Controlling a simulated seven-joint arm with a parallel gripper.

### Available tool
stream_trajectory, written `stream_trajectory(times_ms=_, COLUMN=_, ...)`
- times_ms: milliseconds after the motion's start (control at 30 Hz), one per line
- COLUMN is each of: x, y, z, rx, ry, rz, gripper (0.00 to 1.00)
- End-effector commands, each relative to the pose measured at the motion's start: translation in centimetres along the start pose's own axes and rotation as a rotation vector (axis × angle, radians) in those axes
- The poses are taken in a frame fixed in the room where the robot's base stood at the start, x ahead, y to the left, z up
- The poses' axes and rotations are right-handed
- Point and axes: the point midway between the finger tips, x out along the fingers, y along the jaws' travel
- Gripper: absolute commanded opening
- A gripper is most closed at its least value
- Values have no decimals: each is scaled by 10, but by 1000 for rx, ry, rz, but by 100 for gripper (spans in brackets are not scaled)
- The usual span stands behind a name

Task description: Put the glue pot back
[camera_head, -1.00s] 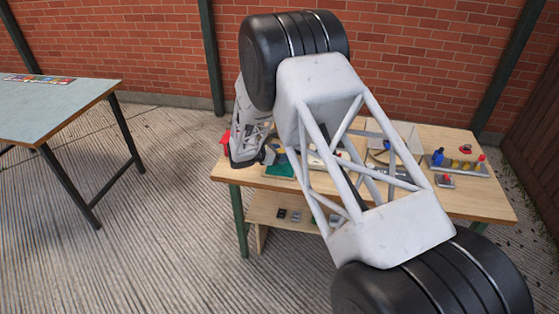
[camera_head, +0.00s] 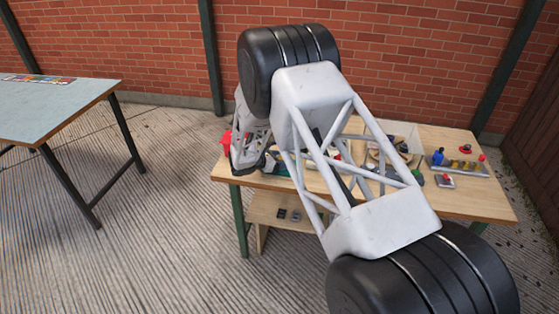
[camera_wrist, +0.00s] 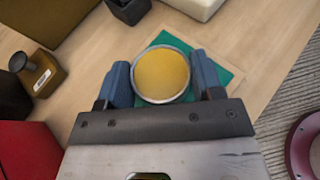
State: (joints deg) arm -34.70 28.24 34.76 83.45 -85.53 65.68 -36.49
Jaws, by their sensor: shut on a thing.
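The glue pot (camera_wrist: 162,75), a round metal-rimmed pot filled with amber-yellow, sits between the two blue fingers of my gripper (camera_wrist: 161,80) in the wrist view. The fingers are shut on its sides. A green mat (camera_wrist: 229,84) shows beneath and around the pot; I cannot tell whether the pot touches it. In the head view my own arm hides the pot and the fingertips; part of the green mat (camera_head: 281,170) shows beside the arm's end.
Another table (camera_head: 50,110) stands at left.

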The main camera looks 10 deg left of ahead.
Motion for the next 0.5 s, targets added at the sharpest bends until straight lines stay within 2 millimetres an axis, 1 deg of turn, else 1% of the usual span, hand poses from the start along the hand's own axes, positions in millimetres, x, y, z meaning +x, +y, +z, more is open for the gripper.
stream_trajectory(times_ms=67, x=1, y=0, z=-2, rx=0, ry=0, rz=0, gripper=23)
stream_trajectory(times_ms=100, x=1, y=0, z=-2, rx=0, ry=0, rz=0, gripper=64)
stream_trajectory(times_ms=233, x=1, y=0, z=-2, rx=0, ry=0, rz=0, gripper=84)
stream_trajectory(times_ms=267, x=1, y=0, z=-2, rx=0, ry=0, rz=0, gripper=86)
stream_trajectory(times_ms=500, x=1, y=0, z=-2, rx=0, ry=0, rz=0, gripper=86)
